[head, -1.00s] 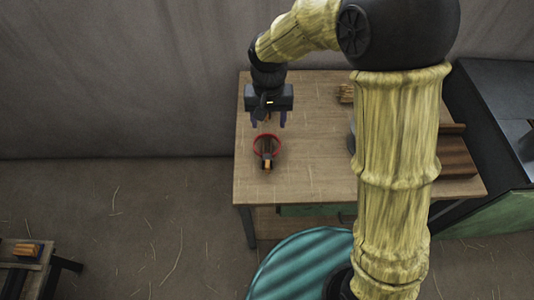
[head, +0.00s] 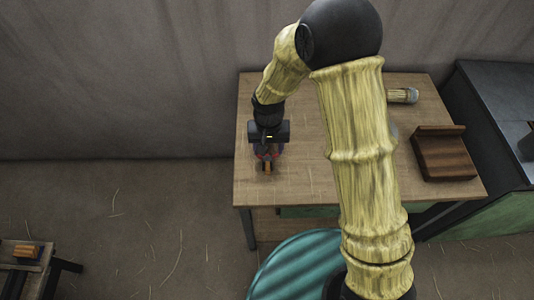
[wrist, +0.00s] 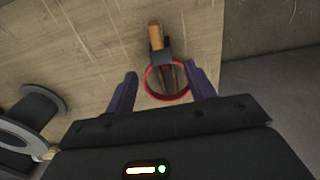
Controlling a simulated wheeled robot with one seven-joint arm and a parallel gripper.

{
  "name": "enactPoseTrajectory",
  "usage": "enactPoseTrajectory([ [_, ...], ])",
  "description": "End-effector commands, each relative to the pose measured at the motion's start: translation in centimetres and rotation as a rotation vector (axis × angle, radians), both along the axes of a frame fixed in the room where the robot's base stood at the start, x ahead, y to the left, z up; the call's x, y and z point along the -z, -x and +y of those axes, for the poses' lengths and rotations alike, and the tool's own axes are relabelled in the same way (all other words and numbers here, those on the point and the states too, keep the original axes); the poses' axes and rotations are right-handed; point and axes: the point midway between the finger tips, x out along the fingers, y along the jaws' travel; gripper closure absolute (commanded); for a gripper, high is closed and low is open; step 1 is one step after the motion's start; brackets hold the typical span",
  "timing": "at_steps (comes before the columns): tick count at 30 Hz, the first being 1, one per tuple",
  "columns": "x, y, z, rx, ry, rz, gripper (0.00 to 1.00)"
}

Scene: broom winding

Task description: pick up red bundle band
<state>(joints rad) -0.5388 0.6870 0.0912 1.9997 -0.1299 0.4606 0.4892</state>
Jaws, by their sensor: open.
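The red bundle band (wrist: 149,92) is a thin ring lying on the wooden table (head: 310,165). In the wrist view it sits between the two dark purple fingers of my open gripper (wrist: 162,88). A tool with an orange-brown handle (wrist: 155,36) and a dark middle lies across and inside the ring. In the head view my gripper (head: 268,155) is low over the left part of the table and covers most of the band. Only the orange handle (head: 267,169) shows clearly below it. I cannot tell whether the fingers touch the band.
A black and grey round object (wrist: 32,118) stands on the table at the left of the wrist view. In the head view, a brown wooden block (head: 443,155) and a bound bundle (head: 403,96) lie at the right. The table's left edge is near my gripper.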

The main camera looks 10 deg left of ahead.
Motion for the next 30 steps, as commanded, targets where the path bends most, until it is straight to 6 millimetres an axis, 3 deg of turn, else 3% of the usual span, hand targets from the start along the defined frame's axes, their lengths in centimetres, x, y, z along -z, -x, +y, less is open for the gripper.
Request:
enactPoseTrajectory([
  [10,0.5,0.1,0.0,0.000,0.001,0.002,0.45],
  [21,5.0,0.2,0.3,0.001,0.001,0.001,0.45],
  [30,5.1,0.2,0.3,0.001,0.000,-0.001,0.45],
])
